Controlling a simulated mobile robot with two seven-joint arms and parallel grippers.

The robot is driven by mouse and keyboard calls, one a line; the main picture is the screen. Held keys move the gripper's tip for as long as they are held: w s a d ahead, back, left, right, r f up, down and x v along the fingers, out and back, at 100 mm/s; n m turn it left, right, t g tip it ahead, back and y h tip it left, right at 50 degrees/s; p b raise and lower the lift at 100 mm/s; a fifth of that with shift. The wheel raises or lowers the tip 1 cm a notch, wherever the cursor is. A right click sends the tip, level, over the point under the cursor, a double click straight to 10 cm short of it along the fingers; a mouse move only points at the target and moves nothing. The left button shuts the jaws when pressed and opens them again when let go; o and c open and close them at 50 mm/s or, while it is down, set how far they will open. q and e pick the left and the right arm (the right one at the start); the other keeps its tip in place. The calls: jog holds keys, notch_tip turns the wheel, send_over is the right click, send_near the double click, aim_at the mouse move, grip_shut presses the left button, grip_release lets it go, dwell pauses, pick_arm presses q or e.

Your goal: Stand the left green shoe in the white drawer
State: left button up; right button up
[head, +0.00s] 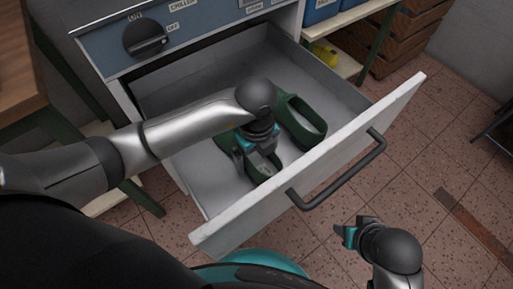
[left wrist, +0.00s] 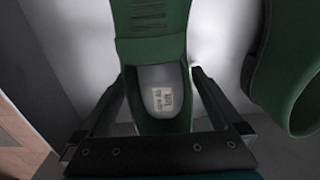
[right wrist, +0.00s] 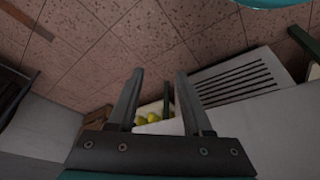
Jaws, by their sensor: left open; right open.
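The white drawer (head: 330,150) is pulled open and holds two green shoes. One green shoe (head: 260,165) is beneath my left gripper (head: 257,146), which partly hides it. In the left wrist view this shoe (left wrist: 152,48) lies between the open fingers (left wrist: 160,100), with a pale labelled insole showing in its opening. The other green shoe (head: 303,122) is beside it, to the right; its edge shows in the left wrist view (left wrist: 290,85). I cannot tell which is the left shoe. My right gripper (head: 346,236) is open and empty, outside the drawer, above the floor.
The drawer's dark handle (head: 340,172) sticks out in front. A blue control panel with a black knob (head: 146,38) is above the drawer. A shelf with a yellow object (head: 325,57) and wooden crates (head: 405,35) stand behind. The tiled floor at right is mostly free.

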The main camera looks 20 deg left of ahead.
pick_arm(q)
notch_tip(320, 180, up, 12)
jog(key=p, duration=0.5)
jog(key=shift+p, duration=0.35)
pick_arm(e)
jog(key=s+f+g, duration=0.1)
jog(key=s+f, duration=0.1)
jog(key=f, duration=0.4)
jog(key=s+d+f, duration=0.1)
jog(key=s+f, duration=0.1)
jog(key=f, duration=0.3)
jog(key=shift+s+d+f+g, duration=0.25)
jog(key=shift+s+f+g, duration=0.15)
